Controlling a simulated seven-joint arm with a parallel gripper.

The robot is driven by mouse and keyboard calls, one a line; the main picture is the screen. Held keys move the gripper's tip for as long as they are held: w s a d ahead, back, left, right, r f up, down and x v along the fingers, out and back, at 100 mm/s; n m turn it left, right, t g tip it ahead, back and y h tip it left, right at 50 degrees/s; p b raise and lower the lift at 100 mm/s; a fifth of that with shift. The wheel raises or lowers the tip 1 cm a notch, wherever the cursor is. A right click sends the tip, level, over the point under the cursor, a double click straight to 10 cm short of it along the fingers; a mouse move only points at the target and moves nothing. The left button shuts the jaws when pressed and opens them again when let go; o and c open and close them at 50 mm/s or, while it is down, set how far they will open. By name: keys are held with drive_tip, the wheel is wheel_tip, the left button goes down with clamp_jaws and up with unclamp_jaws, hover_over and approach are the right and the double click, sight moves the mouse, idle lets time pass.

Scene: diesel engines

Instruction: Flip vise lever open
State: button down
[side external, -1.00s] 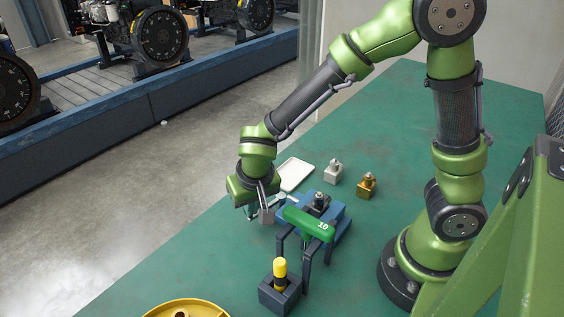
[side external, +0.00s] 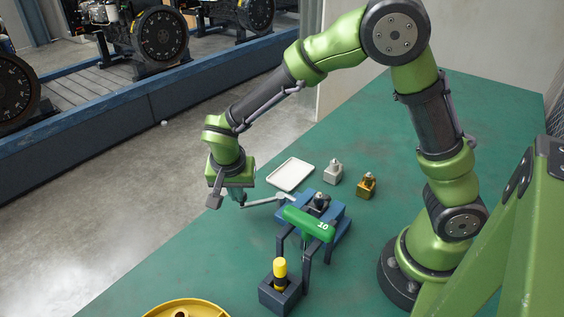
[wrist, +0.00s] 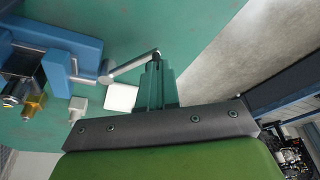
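The blue vise (side external: 336,222) with a dark jaw part sits on the green bench; in the wrist view its blue body (wrist: 75,40) is at upper left. Its silver lever (side external: 266,201) sticks out to the left, low and nearly level; it also shows in the wrist view (wrist: 132,66). My gripper (side external: 241,201) is at the lever's free end. In the wrist view my teal fingers (wrist: 158,68) are close together, with the lever's tip at the fingertips. I cannot tell if the tip is between them or only touching.
A green bar marked 10 (side external: 309,225) on dark legs stands in front of the vise. A dark block with a yellow-topped part (side external: 280,270) is nearer. A white tray (side external: 290,174), a silver block (side external: 333,174) and a brass block (side external: 366,186) lie behind.

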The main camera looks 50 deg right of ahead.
drive_tip(key=shift+w+d+f+m+g, duration=0.1)
drive_tip(key=shift+w+d+m+g, duration=0.2)
drive_tip(key=shift+w+d+m, duration=0.55)
drive_tip(key=shift+w+a+m, duration=0.1)
drive_tip(key=shift+w+m, duration=0.05)
drive_tip(key=shift+m, duration=0.3)
drive_tip(key=v, duration=1)
